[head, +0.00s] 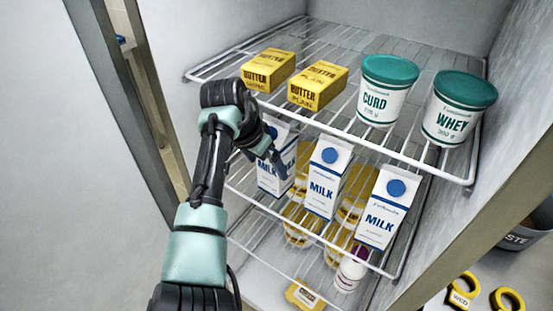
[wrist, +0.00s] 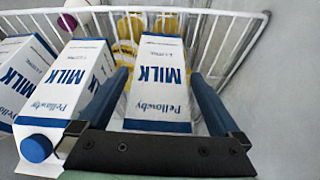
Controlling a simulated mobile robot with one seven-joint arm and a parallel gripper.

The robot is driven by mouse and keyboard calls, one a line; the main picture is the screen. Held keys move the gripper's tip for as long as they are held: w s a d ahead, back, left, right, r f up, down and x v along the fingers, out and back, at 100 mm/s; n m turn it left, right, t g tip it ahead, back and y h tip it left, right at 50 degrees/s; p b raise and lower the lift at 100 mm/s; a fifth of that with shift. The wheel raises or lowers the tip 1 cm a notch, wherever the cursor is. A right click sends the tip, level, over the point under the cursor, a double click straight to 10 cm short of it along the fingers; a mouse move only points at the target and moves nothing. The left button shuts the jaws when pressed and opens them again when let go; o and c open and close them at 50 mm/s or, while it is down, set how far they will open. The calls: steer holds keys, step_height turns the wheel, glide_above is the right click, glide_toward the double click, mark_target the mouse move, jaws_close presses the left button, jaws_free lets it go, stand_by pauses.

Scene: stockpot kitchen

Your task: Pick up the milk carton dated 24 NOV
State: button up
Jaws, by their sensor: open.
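Three white milk cartons with blue caps and blue lettering stand in a row on the middle wire shelf. In the head view they are the left carton (head: 275,178), the middle carton (head: 323,180) and the right carton (head: 382,208). No date on any carton is readable. My gripper (head: 272,160) is at the left carton and partly covers it. In the wrist view, upside down, my open gripper (wrist: 158,76) has one finger on each side of that carton (wrist: 155,85). The middle carton (wrist: 62,90) is just outside one finger.
The upper shelf (head: 420,160) above holds two butter boxes (head: 317,86), a curd tub (head: 385,92) and a whey tub (head: 457,108). A purple-capped bottle (head: 349,272) stands below. Yellow-topped items are behind the cartons. The fridge wall (wrist: 275,90) is close beside my gripper.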

steer(key=shift+w+d+f, duration=0.15)
steer(key=shift+w+f, duration=0.05)
steer(key=shift+f, duration=0.35)
steer(key=shift+c, duration=0.3)
jaws_close()
steer(key=shift+w+r, duration=0.1)
steer(key=shift+r, duration=0.05)
